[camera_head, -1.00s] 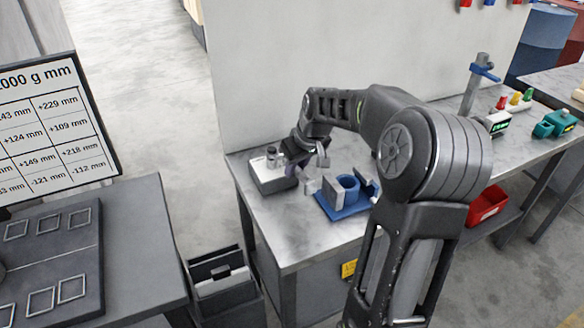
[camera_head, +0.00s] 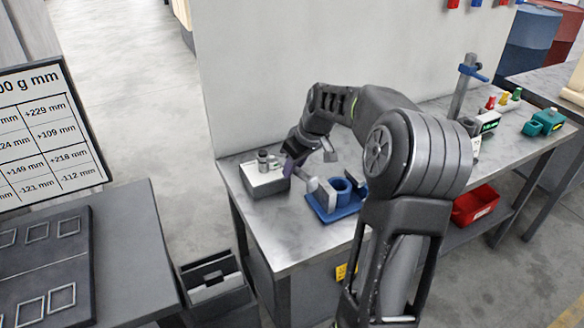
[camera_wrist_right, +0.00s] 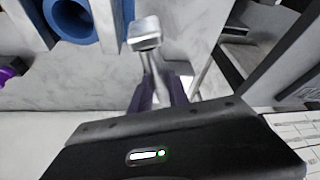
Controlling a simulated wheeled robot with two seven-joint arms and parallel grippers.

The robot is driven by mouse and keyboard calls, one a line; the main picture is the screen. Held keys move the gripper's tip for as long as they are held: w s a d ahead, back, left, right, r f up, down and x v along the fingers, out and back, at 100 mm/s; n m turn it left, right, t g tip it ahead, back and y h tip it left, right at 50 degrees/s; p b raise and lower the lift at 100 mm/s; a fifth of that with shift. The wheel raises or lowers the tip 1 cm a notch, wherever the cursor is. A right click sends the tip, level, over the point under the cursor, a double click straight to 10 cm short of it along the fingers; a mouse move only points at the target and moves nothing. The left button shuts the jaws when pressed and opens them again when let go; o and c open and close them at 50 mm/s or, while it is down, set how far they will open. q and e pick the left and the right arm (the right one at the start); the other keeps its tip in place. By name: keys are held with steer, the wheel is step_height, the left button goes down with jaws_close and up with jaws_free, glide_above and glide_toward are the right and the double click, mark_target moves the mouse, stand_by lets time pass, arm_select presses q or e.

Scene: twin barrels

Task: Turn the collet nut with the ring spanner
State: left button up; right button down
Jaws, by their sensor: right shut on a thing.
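My right gripper (camera_head: 288,166), with dark purple fingers, is shut on a metal tool, seemingly the ring spanner (camera_wrist_right: 145,35). In the right wrist view the tool's shaft runs between the fingers and ends in a blocky silver head; its ring end is not clear. In the head view the tool's end shows just left of the blue holder (camera_head: 347,208). A grey box with a pale top (camera_head: 266,178) stands left of the gripper. A short dark metal cylinder (camera_head: 262,157), perhaps the collet nut, stands on it. I cannot tell whether the tool touches it. My left gripper is out of view.
The blue holder, with a round socket, stands close right of the gripper. The steel bench (camera_head: 290,236) is bare in front. A wall rises behind. A clamp stand (camera_head: 463,85), a teal device (camera_head: 546,122) and a red bin (camera_head: 476,205) are further right.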

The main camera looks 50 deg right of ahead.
steer(key=shift+d, duration=0.15)
steer(key=shift+w+d+n+y, duration=0.1)
steer(key=shift+d+n+y, duration=0.3)
steer(key=shift+d+n, duration=0.6)
steer(key=shift+w+d+n+y+p, duration=0.25)
steer(key=shift+d+n+y+p, duration=0.05)
steer(key=shift+d+n, duration=0.7)
steer(key=shift+r, duration=0.1)
steer(key=shift+w+d+n+g+y+p, duration=0.15)
steer(key=shift+w+d+n+y+p, duration=0.1)
steer(key=shift+d+n+p, duration=0.3)
steer(key=shift+w+d+n+g+y+p, duration=0.2)
steer(key=shift+d+n+p, duration=0.25)
steer(key=shift+p, duration=0.2)
